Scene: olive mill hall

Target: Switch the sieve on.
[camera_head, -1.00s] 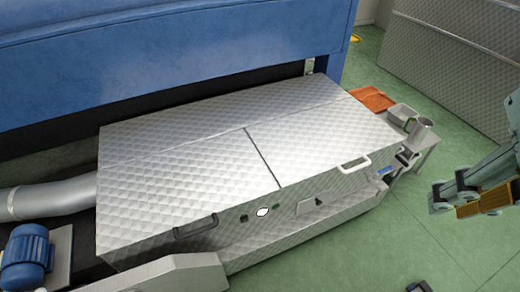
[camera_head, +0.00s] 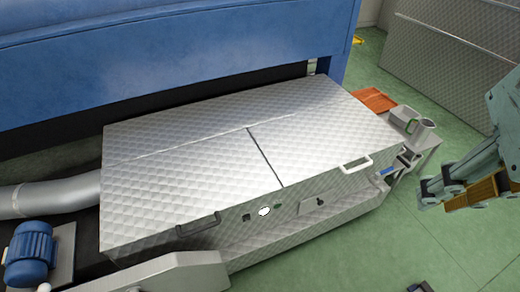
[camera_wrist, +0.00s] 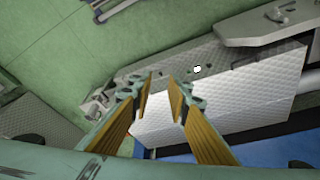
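The sieve (camera_head: 190,160) is a large metal box with a quilted surface and a lid in two parts. Its front face carries a dark switch (camera_head: 246,217), a white round spot (camera_head: 264,211), a small green part (camera_head: 278,206) and a dark knob-like part (camera_head: 320,202). My gripper (camera_head: 447,194) is at the right, apart from the sieve and above the green floor. In the wrist view my gripper (camera_wrist: 160,82) has its fingers spread with nothing between them, and the sieve (camera_wrist: 240,95) and white spot (camera_wrist: 197,69) lie beyond.
A blue machine (camera_head: 180,50) stands behind the sieve. A blue motor (camera_head: 29,254) and a grey pipe (camera_head: 50,197) are at the left. An orange tray (camera_head: 373,101) and a metal cup (camera_head: 422,129) are at the sieve's right end. Green floor (camera_head: 360,255) lies open in front.

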